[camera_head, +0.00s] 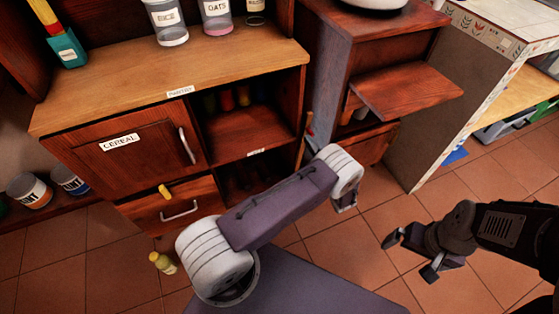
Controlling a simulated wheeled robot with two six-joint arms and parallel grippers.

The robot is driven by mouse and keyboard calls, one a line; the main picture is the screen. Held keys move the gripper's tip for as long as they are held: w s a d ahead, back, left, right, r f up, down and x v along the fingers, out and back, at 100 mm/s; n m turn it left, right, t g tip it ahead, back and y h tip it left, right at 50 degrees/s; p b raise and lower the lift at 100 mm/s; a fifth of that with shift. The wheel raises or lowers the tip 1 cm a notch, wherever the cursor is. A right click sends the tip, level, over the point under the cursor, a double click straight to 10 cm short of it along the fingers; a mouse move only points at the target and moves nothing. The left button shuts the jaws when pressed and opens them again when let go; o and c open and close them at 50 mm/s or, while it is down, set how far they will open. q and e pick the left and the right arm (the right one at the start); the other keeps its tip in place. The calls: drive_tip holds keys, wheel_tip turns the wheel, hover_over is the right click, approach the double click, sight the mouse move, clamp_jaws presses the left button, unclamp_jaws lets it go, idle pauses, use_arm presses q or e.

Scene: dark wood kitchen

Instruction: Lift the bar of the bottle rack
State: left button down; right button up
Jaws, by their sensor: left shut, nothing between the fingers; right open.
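I cannot clearly make out a bottle rack or its bar. Several small dark bottles (227,99) stand in the cabinet's open upper compartment. The compartment below it is dark, and its contents are unclear. A thin wooden upright (302,140) with a red part beside it shows at the cabinet's right side; I cannot tell what it belongs to. My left arm crosses the middle of the view in front of the cabinet, and its gripper is not seen. My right gripper (409,258) is open and empty above the tiled floor at right.
The cabinet (95,165) has a cereal door and a drawer (178,208). Jars (167,22) stand on its top. A pull-out board (405,92) juts out at right. Tiled floor at right is clear.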

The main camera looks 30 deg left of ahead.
use_arm(q)
drive_tip(key=s+a+p+v, duration=0.1)
drive_tip(key=p+v, duration=0.1)
drive_tip(key=v, duration=0.8)
drive_tip(key=shift+s+r, duration=0.2)
drive_tip(key=shift+s, duration=0.15)
use_arm(e)
drive_tip(key=r, duration=0.3)
drive_tip(key=shift+s+a+r, duration=0.2)
drive_tip(key=shift+s+a, duration=0.15)
drive_tip(key=shift+s, duration=0.05)
use_arm(q)
drive_tip(key=shift+a, duration=0.2)
